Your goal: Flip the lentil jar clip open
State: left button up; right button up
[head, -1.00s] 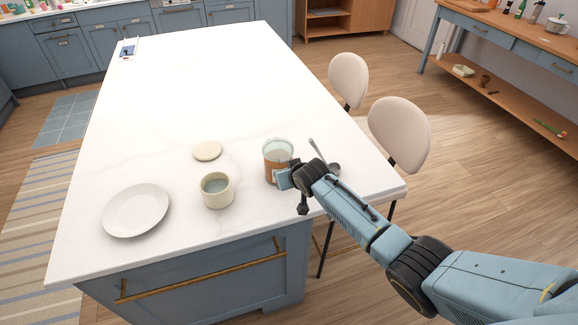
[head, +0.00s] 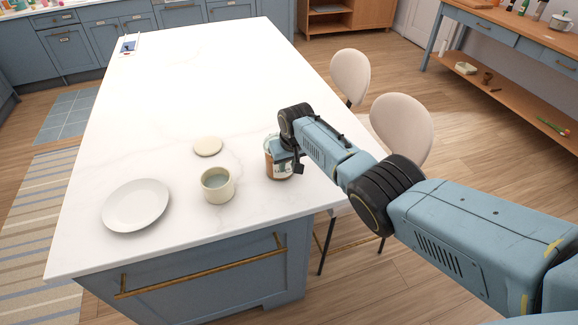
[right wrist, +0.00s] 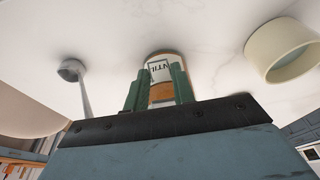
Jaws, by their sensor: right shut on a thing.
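The lentil jar (head: 269,164) stands upright on the white island top, with orange-brown contents. In the right wrist view its label (right wrist: 160,71) shows the letters "NTIL". My right gripper (head: 287,160) is low at the jar's right side and hides much of it in the head view. In the right wrist view its green fingers (right wrist: 161,92) lie on either side of the jar, shut on it. The clip cannot be made out in either view. My left gripper is not in view.
A cream cup (head: 217,186) stands left of the jar, with a cream disc (head: 208,146) behind it and a white plate (head: 136,205) farther left. A ladle-like utensil (right wrist: 72,71) lies near the jar. Two chairs (head: 402,130) stand along the right edge.

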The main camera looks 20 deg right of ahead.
aim_at(290, 172)
dwell(0.4)
jog(key=o, duration=1)
jog(key=shift+r+p, duration=0.3)
jog(key=shift+r, duration=0.1)
jog(key=p+v, duration=0.2)
jog(key=v, duration=0.2)
jog(key=shift+s+r, duration=0.1)
jog(key=shift+r, duration=0.15)
jog(key=v, duration=0.8)
